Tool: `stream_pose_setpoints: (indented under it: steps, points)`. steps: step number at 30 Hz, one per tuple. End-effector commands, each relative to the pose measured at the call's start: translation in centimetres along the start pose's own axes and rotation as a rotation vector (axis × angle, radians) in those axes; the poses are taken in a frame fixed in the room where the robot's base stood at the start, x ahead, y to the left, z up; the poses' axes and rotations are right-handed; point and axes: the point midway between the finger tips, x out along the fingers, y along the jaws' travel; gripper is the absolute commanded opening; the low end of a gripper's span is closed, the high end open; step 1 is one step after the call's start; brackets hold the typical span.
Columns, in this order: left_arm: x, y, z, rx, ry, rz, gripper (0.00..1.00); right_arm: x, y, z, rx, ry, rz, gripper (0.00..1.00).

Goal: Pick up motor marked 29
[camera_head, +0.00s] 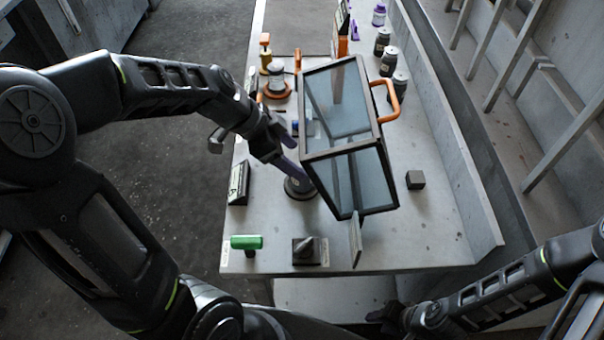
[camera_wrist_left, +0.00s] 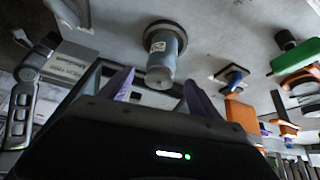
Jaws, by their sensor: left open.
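My left gripper (camera_head: 294,152) is open, with purple fingers, beside the glass case in the head view. In the left wrist view its fingers (camera_wrist_left: 157,90) are apart and empty. A grey cylindrical motor (camera_wrist_left: 165,58) with a dark round base and a small label lies ahead of the gap between them. I cannot read its number. In the head view the motor's dark base (camera_head: 299,190) stands on the table by the fingers, its upper part partly hidden. My right gripper (camera_head: 388,317) is low, beyond the table's near edge; its jaw opening is unclear.
A black-framed glass case (camera_head: 345,125) with orange handles stands tilted in view right of the left gripper. Several dark jars (camera_head: 389,60) line the right side. The table's (camera_head: 425,225) near right is mostly clear.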

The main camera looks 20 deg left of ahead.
Motion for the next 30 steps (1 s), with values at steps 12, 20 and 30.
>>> stream_pose_setpoints:
  steps: [12, 20, 30]
  points:
    - [4.8, 0.1, 0.4, -0.001, -0.001, 0.001, 0.72, -0.4, -0.2, 0.0, 0.0, 0.0, 0.0, 0.36]
    - [4.9, 0.0, 0.4, 0.0, 0.0, 0.0, 0.72, -0.4, -0.2, 0.0, 0.0, 0.0, 0.0, 0.36]
    - [4.8, 0.0, 0.4, 0.0, 0.0, 0.0, 0.71, -0.4, -0.2, 0.0, 0.0, 0.0, 0.0, 0.36]
